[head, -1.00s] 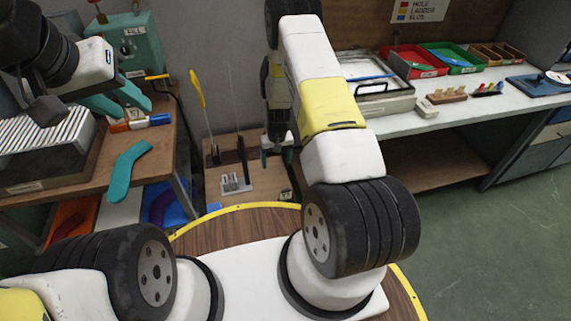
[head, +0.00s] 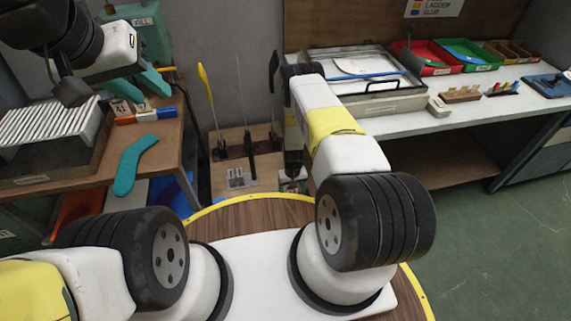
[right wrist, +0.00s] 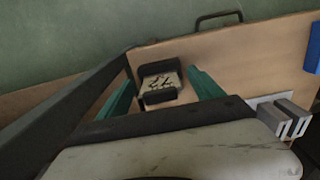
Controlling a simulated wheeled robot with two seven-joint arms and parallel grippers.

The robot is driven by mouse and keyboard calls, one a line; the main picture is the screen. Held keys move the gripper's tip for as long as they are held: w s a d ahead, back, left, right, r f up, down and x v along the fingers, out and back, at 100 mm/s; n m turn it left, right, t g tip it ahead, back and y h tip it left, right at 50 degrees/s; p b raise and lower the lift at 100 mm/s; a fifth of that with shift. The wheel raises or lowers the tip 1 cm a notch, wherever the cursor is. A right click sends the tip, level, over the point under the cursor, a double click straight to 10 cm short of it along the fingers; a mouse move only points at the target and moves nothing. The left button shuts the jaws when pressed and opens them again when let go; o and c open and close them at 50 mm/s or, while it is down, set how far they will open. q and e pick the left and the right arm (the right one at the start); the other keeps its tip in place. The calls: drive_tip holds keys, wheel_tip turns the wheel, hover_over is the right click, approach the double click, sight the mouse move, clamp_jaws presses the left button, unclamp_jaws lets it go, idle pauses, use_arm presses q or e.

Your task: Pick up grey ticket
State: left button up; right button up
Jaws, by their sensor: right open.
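In the right wrist view, the grey ticket (right wrist: 162,85) appears to be the small block with dark grey ends and a pale, dark-marked face on the wooden board. My right gripper (right wrist: 161,77) is open, with one teal finger on each side of this block. Contact cannot be told. In the head view, my right arm mostly hides that spot. My left gripper (head: 139,88) is open and empty above the left bench, near orange (head: 122,112) and blue (head: 165,112) blocks with pale faces.
A slotted rack (head: 240,180) and upright rods, one with a yellow handle (head: 204,82), stand on the low wooden board.

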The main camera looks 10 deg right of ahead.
drive_tip(key=shift+f, duration=0.1)
drive_tip(key=shift+c, duration=0.3)
drive_tip(key=c, duration=0.9)
drive_tip(key=shift+c, duration=0.2)
